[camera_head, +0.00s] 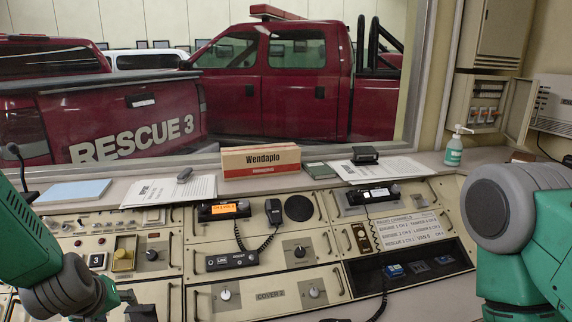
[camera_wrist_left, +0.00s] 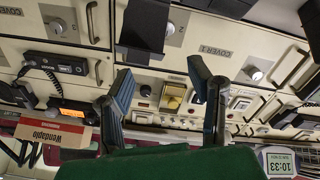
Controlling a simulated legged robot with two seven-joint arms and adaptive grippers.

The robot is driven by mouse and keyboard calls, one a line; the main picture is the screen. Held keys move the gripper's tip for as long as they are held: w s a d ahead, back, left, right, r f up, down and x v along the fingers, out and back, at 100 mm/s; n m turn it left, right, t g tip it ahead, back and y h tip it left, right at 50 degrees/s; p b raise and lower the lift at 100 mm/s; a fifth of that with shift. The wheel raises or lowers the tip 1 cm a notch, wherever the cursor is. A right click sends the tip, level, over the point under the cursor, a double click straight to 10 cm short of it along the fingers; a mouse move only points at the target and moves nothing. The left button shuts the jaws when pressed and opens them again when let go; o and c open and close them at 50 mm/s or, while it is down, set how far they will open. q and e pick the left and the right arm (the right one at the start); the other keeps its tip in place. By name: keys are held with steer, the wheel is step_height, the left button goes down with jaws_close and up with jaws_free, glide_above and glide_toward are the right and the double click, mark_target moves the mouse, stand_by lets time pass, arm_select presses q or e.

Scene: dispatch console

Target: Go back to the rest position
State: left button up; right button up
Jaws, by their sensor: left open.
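My left arm comes in at the lower left, and its gripper (camera_head: 136,305) shows only in part at the bottom edge, low over the console. In the left wrist view, where the scene appears upside down, the left gripper (camera_wrist_left: 160,72) has its two fingers spread apart. Nothing is between them but the view of the console (camera_wrist_left: 218,35) behind. My right arm (camera_head: 530,225) shows at the right edge as a green and grey link. Its gripper is out of the picture.
The console carries a radio with a handset (camera_head: 273,211), a yellow knob (camera_head: 124,258) and several switches. On its ledge are a Wendaplo box (camera_head: 260,159), papers (camera_head: 380,168), a blue folder (camera_head: 74,191) and a pump bottle (camera_head: 455,152). A window stands behind.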

arm_select(q)
steer(key=s+d+f+m+g+b, duration=0.3)
steer(key=s+f+m, duration=0.1)
steer(key=s+f, duration=0.8)
steer(key=s+d+f+m+g+h+b, duration=0.1)
steer(key=s+d+f+m+g+b, duration=0.1)
steer(key=s+f, duration=1)
steer(key=s+d+m+b, duration=0.1)
steer(key=s+d, duration=0.1)
steer(key=s, duration=0.4)
steer(key=shift+d+f+m+g+b, duration=0.15)
steer(key=shift+f+m+g+b, duration=0.15)
steer(key=shift+m+g+b, duration=0.1)
